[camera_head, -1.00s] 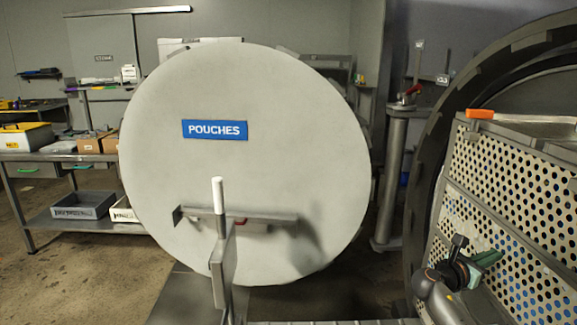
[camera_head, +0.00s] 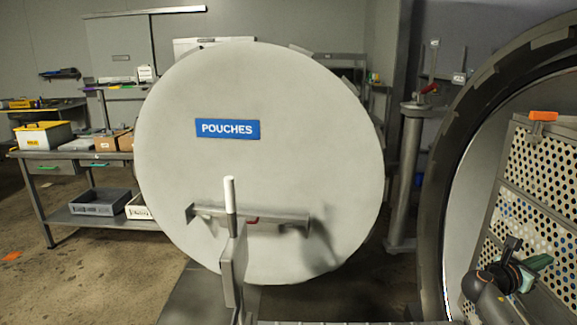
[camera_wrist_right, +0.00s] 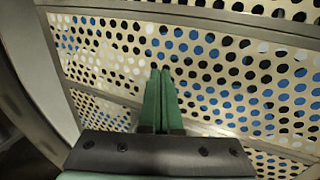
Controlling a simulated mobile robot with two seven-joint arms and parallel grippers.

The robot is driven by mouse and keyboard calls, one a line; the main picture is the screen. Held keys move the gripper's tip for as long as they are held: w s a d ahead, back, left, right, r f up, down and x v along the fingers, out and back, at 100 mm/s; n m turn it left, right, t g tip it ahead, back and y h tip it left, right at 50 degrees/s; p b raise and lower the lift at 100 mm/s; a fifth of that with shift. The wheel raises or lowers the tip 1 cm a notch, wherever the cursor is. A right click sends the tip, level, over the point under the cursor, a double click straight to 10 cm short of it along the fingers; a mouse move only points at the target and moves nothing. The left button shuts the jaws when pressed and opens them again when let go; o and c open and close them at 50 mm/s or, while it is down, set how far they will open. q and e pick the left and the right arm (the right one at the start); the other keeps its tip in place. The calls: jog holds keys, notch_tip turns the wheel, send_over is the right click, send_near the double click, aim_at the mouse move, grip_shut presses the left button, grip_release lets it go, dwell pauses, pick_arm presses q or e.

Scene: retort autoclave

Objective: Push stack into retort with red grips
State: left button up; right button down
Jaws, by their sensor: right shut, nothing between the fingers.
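The stack of perforated metal trays (camera_head: 504,212) is at the right edge in the head view, partly cut off, with an orange-red grip (camera_head: 542,116) on its top edge. It stands at the round mouth of the retort (camera_head: 432,225), whose dark rim shows left of it. My right gripper (camera_head: 541,262) is shut and empty, its green fingers at the stack's perforated side. In the right wrist view the closed fingertips (camera_wrist_right: 162,72) point at the perforated wall (camera_wrist_right: 215,70); I cannot tell whether they touch. My left gripper is out of view.
The round retort door (camera_head: 290,170) with a blue POUCHES sign (camera_head: 228,129) stands open in the middle. A grey post (camera_head: 405,180) stands between door and rim. A workbench (camera_head: 60,157) with boxes is at the left.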

aim_at(572, 259)
jog(key=shift+s+d+f+b, duration=0.15)
jog(key=shift+d+b, duration=0.2)
jog(key=shift+d, duration=1)
jog(key=shift+s+d+b, duration=0.1)
jog(key=shift+d+b, duration=0.2)
jog(key=shift+d, duration=1.05)
jog(key=shift+s+d+b, duration=0.15)
jog(key=shift+d+b, duration=0.4)
jog(key=shift+d, duration=1.05)
jog(key=shift+r, duration=0.2)
